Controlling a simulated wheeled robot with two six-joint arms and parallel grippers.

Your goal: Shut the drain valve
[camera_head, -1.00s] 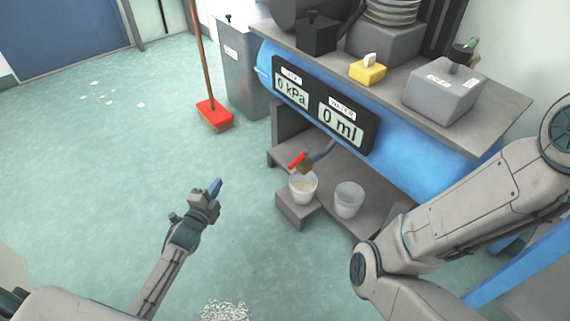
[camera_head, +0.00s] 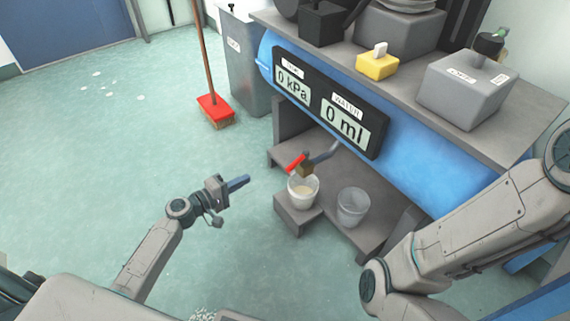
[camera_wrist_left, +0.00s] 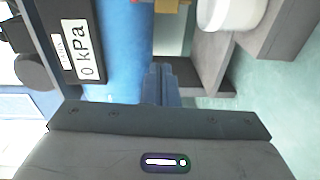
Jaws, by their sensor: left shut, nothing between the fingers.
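The drain valve has a red lever (camera_head: 296,163) on a brass-coloured body (camera_head: 306,171), at the end of a grey pipe (camera_head: 325,153) below the blue tank (camera_head: 405,150). A white bucket (camera_head: 303,191) with pale liquid stands under it. My left gripper (camera_head: 245,180) is shut and empty, to the left of the bucket and apart from the valve. In the left wrist view its fingers (camera_wrist_left: 159,82) point toward the tank; part of the brass body (camera_wrist_left: 167,5) shows at the top edge. My right arm comes in from the right, but its gripper is out of view.
The display panel (camera_head: 328,103) reads 0 kPa and 0 ml. A second, clear bucket (camera_head: 352,207) stands on the lower shelf (camera_head: 335,228). A red broom (camera_head: 214,111) and a grey bin (camera_head: 243,62) stand further back. The floor at left is mostly clear.

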